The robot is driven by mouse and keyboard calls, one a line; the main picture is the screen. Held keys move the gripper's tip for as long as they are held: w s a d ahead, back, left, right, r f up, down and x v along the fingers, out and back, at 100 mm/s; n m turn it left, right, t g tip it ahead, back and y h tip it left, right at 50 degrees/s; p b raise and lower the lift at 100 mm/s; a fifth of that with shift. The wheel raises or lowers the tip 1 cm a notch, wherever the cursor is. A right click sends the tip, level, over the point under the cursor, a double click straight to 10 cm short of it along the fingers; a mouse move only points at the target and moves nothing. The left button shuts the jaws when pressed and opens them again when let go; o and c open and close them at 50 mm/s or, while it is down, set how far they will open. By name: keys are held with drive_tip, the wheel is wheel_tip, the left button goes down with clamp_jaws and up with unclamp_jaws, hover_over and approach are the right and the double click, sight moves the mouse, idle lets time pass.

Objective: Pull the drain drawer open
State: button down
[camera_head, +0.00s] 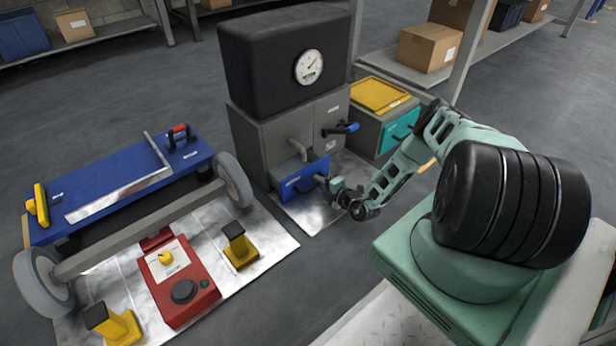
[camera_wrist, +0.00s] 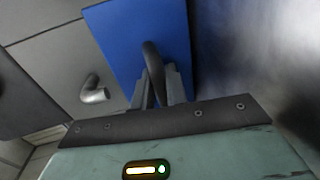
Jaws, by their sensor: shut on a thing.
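The drain drawer is the blue front (camera_head: 305,180) low on the grey machine cabinet; it also shows in the wrist view (camera_wrist: 125,40). It sits out in front of the cabinet's face in the head view. Its dark curved handle (camera_wrist: 153,70) stands out from the blue front. My gripper (camera_head: 336,186) is at the drawer's right side in the head view. In the wrist view my gripper's fingers (camera_wrist: 158,88) are on either side of the handle, shut on it. How far the drawer is open I cannot tell exactly.
A grey spout (camera_head: 297,148) sticks out above the drawer, with a blue-ended lever (camera_head: 341,129) to its right. A teal-fronted box with a yellow top (camera_head: 379,95) stands at the right. A wheeled axle (camera_head: 150,230) and red unit (camera_head: 178,280) lie at left.

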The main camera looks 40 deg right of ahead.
drive_tip(key=v, duration=0.2)
drive_tip(key=p+v, duration=0.1)
drive_tip(key=v, duration=0.1)
drive_tip(key=f+p+v, duration=0.1)
drive_tip(key=v, duration=0.1)
drive_tip(key=shift+s+d, duration=0.1)
drive_tip(key=shift+d, duration=0.05)
drive_tip(key=shift+s+f, duration=0.1)
drive_tip(key=shift+s, duration=0.3)
drive_tip(key=c, duration=1.5)
unclamp_jaws()
